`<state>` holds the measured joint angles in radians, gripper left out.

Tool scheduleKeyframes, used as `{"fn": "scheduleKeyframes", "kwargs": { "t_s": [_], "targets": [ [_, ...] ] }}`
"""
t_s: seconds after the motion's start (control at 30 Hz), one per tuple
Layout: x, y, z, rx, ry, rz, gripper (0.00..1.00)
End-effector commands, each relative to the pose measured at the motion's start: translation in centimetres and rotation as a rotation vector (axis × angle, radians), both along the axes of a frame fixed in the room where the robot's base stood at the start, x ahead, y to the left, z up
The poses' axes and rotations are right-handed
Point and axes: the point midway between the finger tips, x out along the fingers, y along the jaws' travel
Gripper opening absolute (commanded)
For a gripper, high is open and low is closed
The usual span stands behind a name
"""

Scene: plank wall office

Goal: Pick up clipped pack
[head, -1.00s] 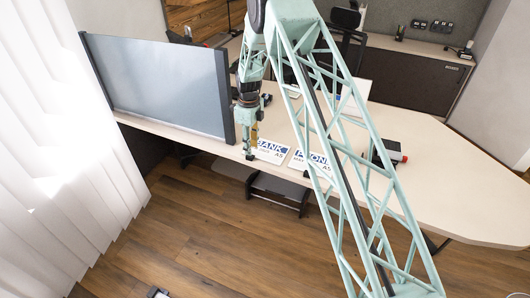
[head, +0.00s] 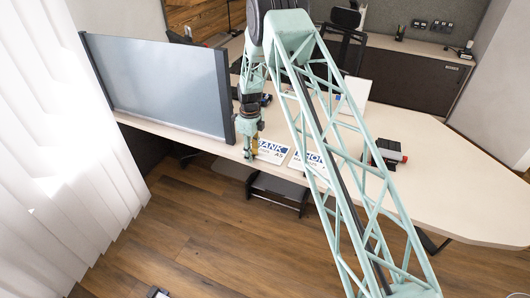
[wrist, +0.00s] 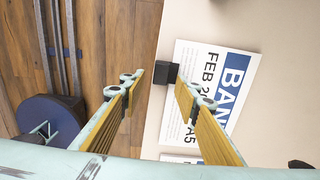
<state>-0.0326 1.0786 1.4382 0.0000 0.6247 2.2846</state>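A white pack with a blue band reading BANK (head: 272,152) lies flat at the front edge of the desk. It also shows in the wrist view (wrist: 212,80). A black clip (wrist: 165,73) sits at its edge and juts over the desk edge. My gripper (wrist: 158,76) is open, with the clip showing between its two fingertips, nearer the right one. I cannot tell whether that fingertip touches it. In the head view my gripper (head: 251,154) is at the desk edge, just left of the pack. Its fingers are small there.
A second labelled pack (head: 308,165) lies to the right, partly behind my arm. A grey screen panel (head: 160,88) stands close on the left. A black and red device (head: 391,151) sits farther right on the pale desk (head: 440,170).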

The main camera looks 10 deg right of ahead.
Motion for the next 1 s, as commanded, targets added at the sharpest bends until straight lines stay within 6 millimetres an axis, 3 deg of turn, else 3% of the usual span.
{"fn": "scheduleKeyframes", "kwargs": {
  "t_s": [0.63,0.93,1.0],
  "targets": [
    [0.01,0.01,-0.29,0.000,0.000,0.000,0.30],
    [0.01,0.01,-0.29,0.000,0.000,0.000,0.02],
    [0.01,0.01,-0.29,0.000,0.000,0.000,0.00]
  ]
}}
